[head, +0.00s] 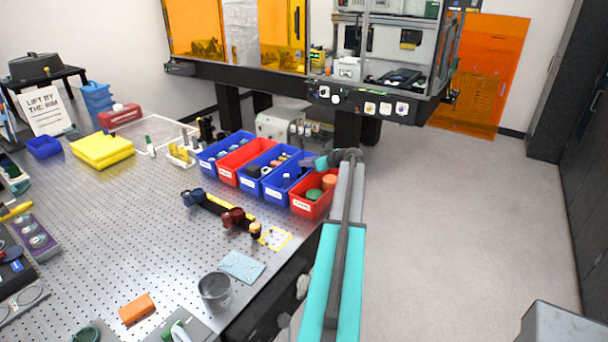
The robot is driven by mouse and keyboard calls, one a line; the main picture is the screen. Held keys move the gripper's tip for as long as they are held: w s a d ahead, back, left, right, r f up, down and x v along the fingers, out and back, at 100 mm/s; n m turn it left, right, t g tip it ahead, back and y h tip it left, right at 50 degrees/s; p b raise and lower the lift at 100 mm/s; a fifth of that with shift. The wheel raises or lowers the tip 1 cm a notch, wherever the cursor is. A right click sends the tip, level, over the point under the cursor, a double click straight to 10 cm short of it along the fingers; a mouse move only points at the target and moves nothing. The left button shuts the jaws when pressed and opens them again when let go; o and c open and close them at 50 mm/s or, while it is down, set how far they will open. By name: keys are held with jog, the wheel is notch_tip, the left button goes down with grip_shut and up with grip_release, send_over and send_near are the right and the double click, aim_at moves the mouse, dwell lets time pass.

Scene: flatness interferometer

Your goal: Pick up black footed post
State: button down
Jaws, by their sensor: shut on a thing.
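My gripper (307,163) is at the end of my teal and grey arm, pointing left over the far end of the right-hand blue bin (279,195). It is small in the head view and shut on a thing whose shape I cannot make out. I cannot tell from this view whether that is the black footed post. A dark upright piece (206,129) stands on the perforated table behind the bins, apart from my gripper. It is too small to identify.
Blue and red bins stand in a row, with a red bin (309,206) of round parts nearest my arm. A grey cup (214,289), an orange block (136,308) and dark red and blue pieces stand on the perforated table (110,225).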

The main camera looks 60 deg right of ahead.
jog(key=shift+r, duration=0.15)
notch_tip(320, 180, up, 10)
jog(key=b, duration=0.3)
jog(key=shift+b, duration=0.4)
